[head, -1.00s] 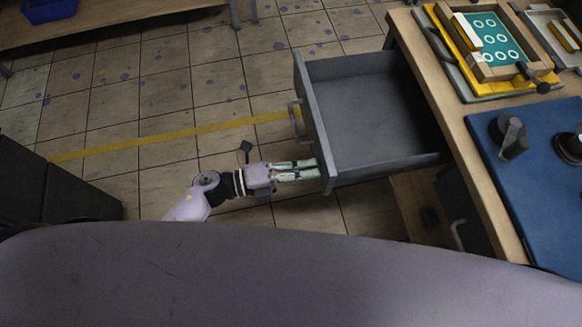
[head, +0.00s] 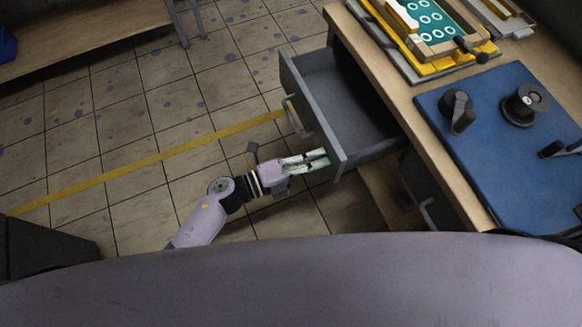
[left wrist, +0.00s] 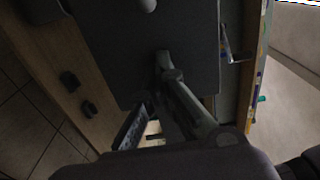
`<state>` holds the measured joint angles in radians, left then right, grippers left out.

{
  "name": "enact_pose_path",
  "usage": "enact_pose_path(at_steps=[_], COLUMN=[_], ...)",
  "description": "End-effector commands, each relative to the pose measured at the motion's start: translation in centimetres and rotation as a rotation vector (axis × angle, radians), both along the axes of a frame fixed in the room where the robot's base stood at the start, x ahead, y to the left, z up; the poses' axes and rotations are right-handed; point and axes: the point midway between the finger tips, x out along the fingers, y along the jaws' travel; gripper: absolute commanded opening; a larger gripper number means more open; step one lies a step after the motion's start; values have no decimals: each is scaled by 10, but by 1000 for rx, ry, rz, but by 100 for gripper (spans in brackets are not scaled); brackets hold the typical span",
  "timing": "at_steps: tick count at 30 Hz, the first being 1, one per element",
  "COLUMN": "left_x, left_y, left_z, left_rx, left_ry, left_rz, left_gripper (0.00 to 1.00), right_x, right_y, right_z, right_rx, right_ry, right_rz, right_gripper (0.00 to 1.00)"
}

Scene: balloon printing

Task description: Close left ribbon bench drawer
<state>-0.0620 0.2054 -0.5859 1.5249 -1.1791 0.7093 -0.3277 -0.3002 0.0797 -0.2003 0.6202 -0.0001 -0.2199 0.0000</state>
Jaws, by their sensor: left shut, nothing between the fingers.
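The grey drawer (head: 345,95) is partly pulled out of the wooden bench (head: 400,85) and is empty inside. Its front panel, with a bar handle (head: 293,116), faces left in the head view. My left gripper (head: 325,158) is shut and empty, its fingertips at the near part of the drawer front, below the handle. In the left wrist view the dark drawer front (left wrist: 140,50) fills the middle, and the gripper fingers (left wrist: 155,110) reach toward it. Whether they press on it is hard to tell. My right gripper is not in view.
A blue mat (head: 490,160) with dark fittings and a yellow-framed green printing plate (head: 430,20) lie on the bench top. A second drawer handle (head: 427,214) shows below. A dark box (head: 45,248) stands at left.

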Motion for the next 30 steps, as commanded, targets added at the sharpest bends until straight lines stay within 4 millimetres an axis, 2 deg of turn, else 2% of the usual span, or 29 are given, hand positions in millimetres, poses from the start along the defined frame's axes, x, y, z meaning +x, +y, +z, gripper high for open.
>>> enact_pose_path(at_steps=[1, 6, 12, 15, 21, 30], left_x=[7, 23, 40, 46, 53, 56], left_y=[-18, -72, -122, -141, -163, -171], left_z=[-1, -2, -3, -3, -2, 0], left_rx=[-2, -1, 0, 0, 0, -1], left_ry=[-4, -3, -2, -2, 0, 0], left_rz=[-2, -2, -2, -2, 0, 1], left_gripper=[0, 0, 0, 0, 0, 0], right_x=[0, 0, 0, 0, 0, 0], right_y=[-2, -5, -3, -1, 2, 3], right_z=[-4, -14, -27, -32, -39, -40], right_rx=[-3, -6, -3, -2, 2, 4], right_ry=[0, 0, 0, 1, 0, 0], right_rz=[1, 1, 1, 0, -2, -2], right_gripper=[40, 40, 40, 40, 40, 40])
